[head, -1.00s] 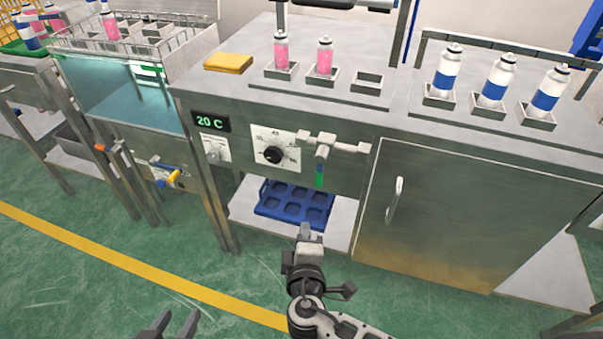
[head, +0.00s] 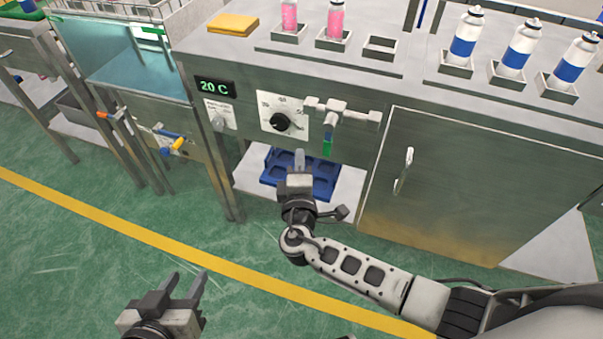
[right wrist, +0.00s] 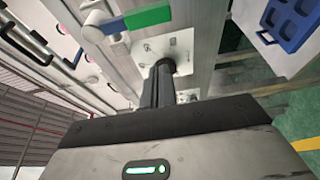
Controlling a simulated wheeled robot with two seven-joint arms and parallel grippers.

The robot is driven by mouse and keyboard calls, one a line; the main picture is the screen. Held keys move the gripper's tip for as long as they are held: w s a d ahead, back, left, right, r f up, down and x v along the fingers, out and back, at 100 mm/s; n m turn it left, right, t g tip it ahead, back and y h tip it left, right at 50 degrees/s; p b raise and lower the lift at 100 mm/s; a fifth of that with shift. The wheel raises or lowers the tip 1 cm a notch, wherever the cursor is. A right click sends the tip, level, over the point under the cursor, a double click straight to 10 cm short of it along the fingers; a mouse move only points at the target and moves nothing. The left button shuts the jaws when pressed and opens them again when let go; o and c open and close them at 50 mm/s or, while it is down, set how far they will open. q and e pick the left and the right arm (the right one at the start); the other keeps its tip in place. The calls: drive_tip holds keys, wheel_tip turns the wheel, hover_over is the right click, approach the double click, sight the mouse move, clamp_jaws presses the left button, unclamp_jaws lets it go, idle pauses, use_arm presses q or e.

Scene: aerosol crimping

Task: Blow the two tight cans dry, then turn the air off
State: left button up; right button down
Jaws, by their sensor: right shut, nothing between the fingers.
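Two pink cans, the left one (head: 289,16) and the right one (head: 335,19), stand upright in square holders on the steel bench, their tops cut off by the frame. The air valve with a green lever (head: 327,147) is on the bench front, its lever hanging down; the lever also shows in the right wrist view (right wrist: 148,17). My right gripper (head: 300,153) is shut and empty, below the dial knob (head: 281,121) and left of the lever. In the right wrist view its fingers (right wrist: 160,85) point towards the panel. My left gripper (head: 187,279) is open and empty over the floor.
Several blue-banded white cans (head: 464,39) stand in holders at right. An empty holder (head: 381,47) is beside the pink cans. A yellow sponge-like block (head: 233,24) lies at left. A blue tray (head: 325,186) sits on the lower shelf. A second valve (head: 174,146) is on the water tank.

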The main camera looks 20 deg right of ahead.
sight(329, 136)
use_arm(q)
drive_tip(key=shift+a+r+p, duration=0.1)
drive_tip(key=shift+r+p, duration=0.15)
drive_tip(key=shift+p, duration=0.6)
use_arm(e)
drive_tip(key=d, duration=0.1)
drive_tip(key=w+d, duration=0.1)
drive_tip(key=d, duration=0.2)
drive_tip(key=shift+w+d, duration=0.15)
drive_tip(key=shift+w, duration=0.1)
use_arm(q)
drive_tip(key=shift+w+r, duration=0.1)
drive_tip(key=shift+r, duration=0.05)
